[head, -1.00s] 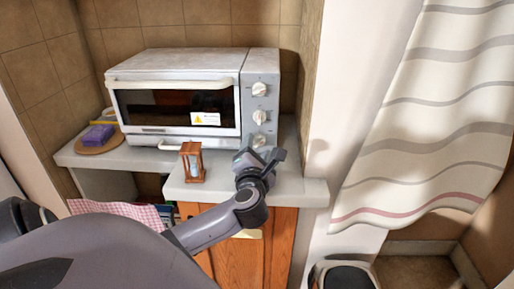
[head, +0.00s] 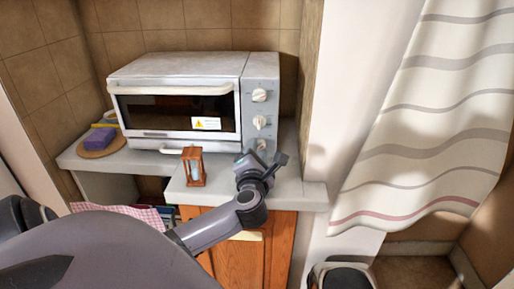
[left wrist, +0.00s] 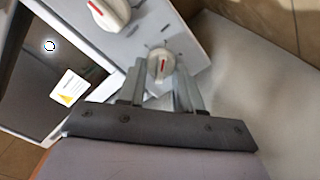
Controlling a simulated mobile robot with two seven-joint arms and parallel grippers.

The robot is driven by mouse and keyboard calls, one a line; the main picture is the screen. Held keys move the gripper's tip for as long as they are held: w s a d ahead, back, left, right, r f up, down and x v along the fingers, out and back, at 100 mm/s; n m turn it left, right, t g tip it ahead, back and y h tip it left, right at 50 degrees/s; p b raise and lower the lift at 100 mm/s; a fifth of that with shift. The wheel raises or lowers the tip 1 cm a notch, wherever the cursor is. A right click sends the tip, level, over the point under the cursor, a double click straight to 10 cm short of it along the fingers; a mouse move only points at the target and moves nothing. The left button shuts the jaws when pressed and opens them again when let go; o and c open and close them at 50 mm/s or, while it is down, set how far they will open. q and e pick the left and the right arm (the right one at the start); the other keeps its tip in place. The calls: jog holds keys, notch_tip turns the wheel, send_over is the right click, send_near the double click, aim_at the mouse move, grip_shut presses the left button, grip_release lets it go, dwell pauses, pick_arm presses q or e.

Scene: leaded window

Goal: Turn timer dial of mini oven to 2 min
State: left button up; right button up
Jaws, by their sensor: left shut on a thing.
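The white mini oven (head: 180,65) stands on the counter, its door shut. Its right-hand panel carries three pale dials in a column: the top dial (head: 259,95), the middle dial (head: 259,121) and the lowest dial (head: 261,144). My left gripper (head: 262,156) is at the lowest dial, in front of the panel's lower part. In the left wrist view, the fingers of my left gripper (left wrist: 160,82) lie on either side of the lowest dial (left wrist: 161,65), shut on it. Its red mark points roughly up in that view. My right gripper is not in view.
A wooden hourglass (head: 193,167) stands on the counter (head: 312,193) left of my left gripper. A purple-and-yellow sponge (head: 100,138) lies on a round board at the left. A wall is close on the right, with a striped curtain (head: 430,120) beyond.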

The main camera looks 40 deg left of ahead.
pick_arm(q)
jog(key=shift+m, duration=0.3)
jog(key=o, duration=1)
jog(key=shift+v, duration=3.6)
